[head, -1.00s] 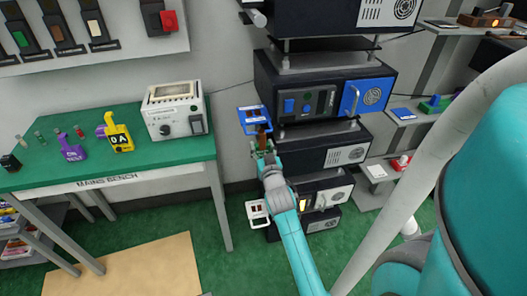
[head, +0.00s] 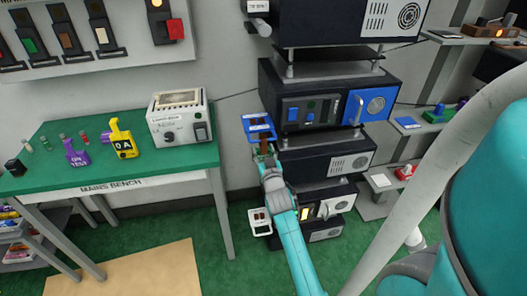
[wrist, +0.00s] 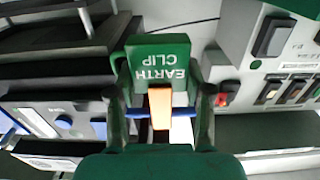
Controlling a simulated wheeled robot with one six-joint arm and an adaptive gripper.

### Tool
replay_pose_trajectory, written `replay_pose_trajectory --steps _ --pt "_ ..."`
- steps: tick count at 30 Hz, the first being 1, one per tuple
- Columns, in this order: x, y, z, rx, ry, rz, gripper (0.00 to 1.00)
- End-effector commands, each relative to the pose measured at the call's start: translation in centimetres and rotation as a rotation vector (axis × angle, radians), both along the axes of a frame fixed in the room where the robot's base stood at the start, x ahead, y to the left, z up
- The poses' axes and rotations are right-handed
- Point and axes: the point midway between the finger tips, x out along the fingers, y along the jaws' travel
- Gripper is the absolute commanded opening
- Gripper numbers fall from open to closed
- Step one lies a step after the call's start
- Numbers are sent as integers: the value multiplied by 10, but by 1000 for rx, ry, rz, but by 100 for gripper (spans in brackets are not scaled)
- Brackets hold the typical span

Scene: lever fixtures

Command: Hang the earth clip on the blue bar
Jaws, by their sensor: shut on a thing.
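My gripper (wrist: 162,92) is shut on the green earth clip (wrist: 158,52), whose white lettering appears upside down in the wrist view. An orange-brown part of the clip shows between the fingers. The blue bar (wrist: 142,124) runs crosswise behind that orange part in the wrist view; I cannot tell whether they touch. In the head view my gripper (head: 264,155) is at the near edge of a blue plate (head: 259,127), left of the equipment stack. The clip is mostly hidden there, with only brown and a little green showing.
The dark equipment stack (head: 328,82) stands right of my gripper, with a blue panel and handle. A white-and-dark small fixture (head: 260,221) sits lower down. The green mains bench (head: 120,172) with a grey instrument (head: 180,118) is on the left. Open floor lies between.

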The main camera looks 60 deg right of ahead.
Motion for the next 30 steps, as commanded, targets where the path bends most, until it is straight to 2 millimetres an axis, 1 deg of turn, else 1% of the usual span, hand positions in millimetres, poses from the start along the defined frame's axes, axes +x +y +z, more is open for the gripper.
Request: replay_pose_trajectory --steps 5,6,8,9,20,25,30 --pt "0 0 0 0 0 0 16" --pt "0 0 0 0 0 0 60" --pt "0 0 0 0 0 0 75" --pt "0 0 0 0 0 0 80" --pt "-2 2 -1 1 1 0 80" --pt "-13 15 -1 2 1 1 80" --pt "-33 39 -2 2 3 0 80"
